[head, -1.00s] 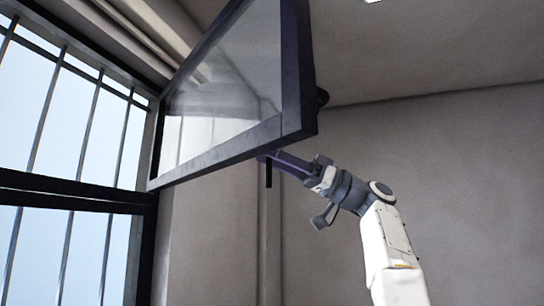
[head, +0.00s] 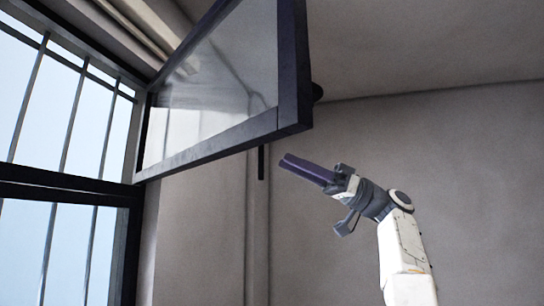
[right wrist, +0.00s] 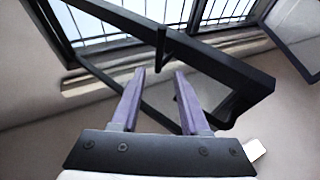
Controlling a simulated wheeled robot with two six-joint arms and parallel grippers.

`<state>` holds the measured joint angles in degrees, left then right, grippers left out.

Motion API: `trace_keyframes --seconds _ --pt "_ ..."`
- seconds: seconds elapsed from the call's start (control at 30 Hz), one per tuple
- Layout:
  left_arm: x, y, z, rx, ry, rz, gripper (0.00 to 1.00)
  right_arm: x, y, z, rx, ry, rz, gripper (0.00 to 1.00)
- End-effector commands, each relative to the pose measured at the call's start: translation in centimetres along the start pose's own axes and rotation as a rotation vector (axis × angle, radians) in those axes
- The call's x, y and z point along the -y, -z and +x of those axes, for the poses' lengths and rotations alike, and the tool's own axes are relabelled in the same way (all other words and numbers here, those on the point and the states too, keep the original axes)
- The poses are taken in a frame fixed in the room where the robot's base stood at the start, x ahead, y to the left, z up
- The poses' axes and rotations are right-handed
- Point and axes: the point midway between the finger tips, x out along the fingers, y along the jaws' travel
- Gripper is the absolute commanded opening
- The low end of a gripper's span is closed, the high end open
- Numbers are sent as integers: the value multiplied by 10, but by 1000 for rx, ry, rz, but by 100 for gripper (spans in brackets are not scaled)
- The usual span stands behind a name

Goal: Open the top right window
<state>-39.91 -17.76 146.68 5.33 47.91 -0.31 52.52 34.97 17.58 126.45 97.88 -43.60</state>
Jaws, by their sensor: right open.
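The top right window (head: 222,134) is a dark-framed glass pane in the head view. It is swung well out from the barred window wall, hinged at its left side. A short dark handle (head: 261,163) hangs below its lower edge. My right gripper (head: 283,161) is open and empty, just right of the handle and below the pane's outer corner, apart from both. In the right wrist view the window frame (right wrist: 225,68) crosses ahead of my two purple fingers, with a dark bar-like handle (right wrist: 160,48) beyond the gap between them. My left gripper is not in view.
The barred window wall (head: 75,130) stands at the left, with a dark crossbar (head: 60,187). A grey wall (head: 430,190) is behind my right arm. A vertical pipe-like strip (head: 257,240) runs down the wall below the pane. The space right of the window looks clear.

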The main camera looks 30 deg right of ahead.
Motion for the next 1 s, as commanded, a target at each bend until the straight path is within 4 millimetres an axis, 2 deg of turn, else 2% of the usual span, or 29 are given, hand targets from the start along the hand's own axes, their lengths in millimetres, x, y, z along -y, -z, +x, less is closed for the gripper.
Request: trace_keyframes --seconds 0.1,0.23,0.57,0.67,0.77,0.87,0.9,0.97,1.0 --pt "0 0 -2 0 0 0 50 0 1 -18 -1 -2 0 45" --pt "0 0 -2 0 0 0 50 1 1 -27 0 0 -1 45" --pt "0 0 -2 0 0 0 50 1 0 -29 0 2 0 45" --pt "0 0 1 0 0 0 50 -7 -6 -23 1 -8 34 45" --pt "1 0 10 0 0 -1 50 -30 -30 -2 9 -42 145 45" --pt "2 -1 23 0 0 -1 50 -63 -81 35 48 -108 341 45" --pt "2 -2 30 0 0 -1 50 -75 -110 53 78 -140 434 45" --pt "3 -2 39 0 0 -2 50 -86 -162 81 141 -193 575 45" --pt "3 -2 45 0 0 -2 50 -88 -198 99 192 -230 664 45"
